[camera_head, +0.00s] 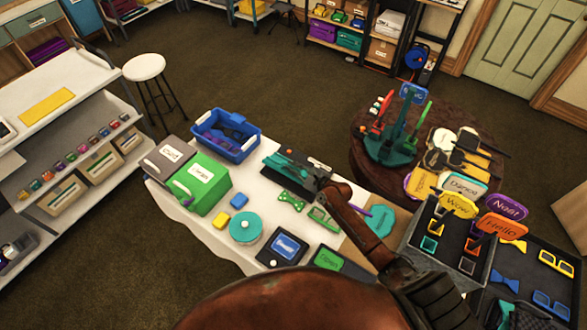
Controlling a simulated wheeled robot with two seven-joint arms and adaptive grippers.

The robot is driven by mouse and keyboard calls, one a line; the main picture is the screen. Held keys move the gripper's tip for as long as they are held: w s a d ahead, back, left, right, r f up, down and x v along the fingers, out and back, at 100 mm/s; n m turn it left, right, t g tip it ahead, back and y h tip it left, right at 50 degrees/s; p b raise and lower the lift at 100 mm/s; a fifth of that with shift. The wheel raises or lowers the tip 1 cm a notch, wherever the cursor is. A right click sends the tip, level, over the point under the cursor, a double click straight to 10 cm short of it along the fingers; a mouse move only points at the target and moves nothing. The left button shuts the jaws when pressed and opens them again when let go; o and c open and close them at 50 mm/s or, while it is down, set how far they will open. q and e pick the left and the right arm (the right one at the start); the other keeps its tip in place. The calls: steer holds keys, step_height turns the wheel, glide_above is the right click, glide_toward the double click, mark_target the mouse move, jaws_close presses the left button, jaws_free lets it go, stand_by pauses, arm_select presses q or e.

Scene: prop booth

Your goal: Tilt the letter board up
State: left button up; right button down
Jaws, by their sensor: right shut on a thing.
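A dark flat panel (302,182), which looks like the letter board, is on the white table at its middle back. A small pale mark shows near its far right corner, and teal pieces lie over its left part. My right arm reaches in from the lower right, and my right gripper (322,184) is at the panel's right side. The gripper is shut on what looks like the panel's edge; its fingertips are dark against it and hard to make out. The panel's tilt is hard to judge. My left gripper is not in view.
A blue bin (240,155), a green box (201,190) and a round teal tin (245,229) stand left of the panel. Green glasses frames (291,201) lie just in front. A round dark table (362,158) with props and a sign display (425,258) crowd the right.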

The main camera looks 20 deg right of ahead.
steer(key=c, duration=2.3)
jaws_free()
steer(key=shift+d, duration=0.15)
steer(key=v, duration=1.2)
